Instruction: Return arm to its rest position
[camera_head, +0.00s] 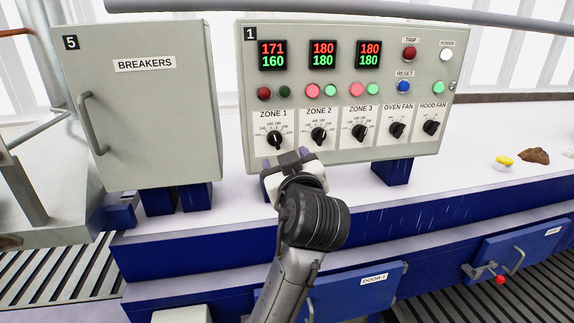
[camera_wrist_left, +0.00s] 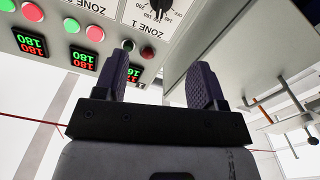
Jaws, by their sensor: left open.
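My left arm (camera_head: 290,260) reaches up from the bottom middle of the head view. Its gripper (camera_head: 290,160) is in front of the control panel (camera_head: 430,75), just below the ZONE 1 knob (camera_head: 275,139). In the left wrist view, the two dark fingers of the left gripper (camera_wrist_left: 160,82) stand apart with nothing between them. The panel appears upside down there, with the ZONE 1 knob (camera_wrist_left: 158,6) beyond the fingertips. I cannot tell whether the gripper touches the panel. My right gripper is in neither view.
The panel's ZONE 1 display (camera_head: 273,55) reads 171 over 160; the other two read 180 over 180. A closed BREAKERS cabinet (camera_head: 150,120) stands at left. Blue-edged bench top (camera_head: 480,190) is mostly clear at right, with a yellow item (camera_head: 504,161) and brown lump (camera_head: 535,156).

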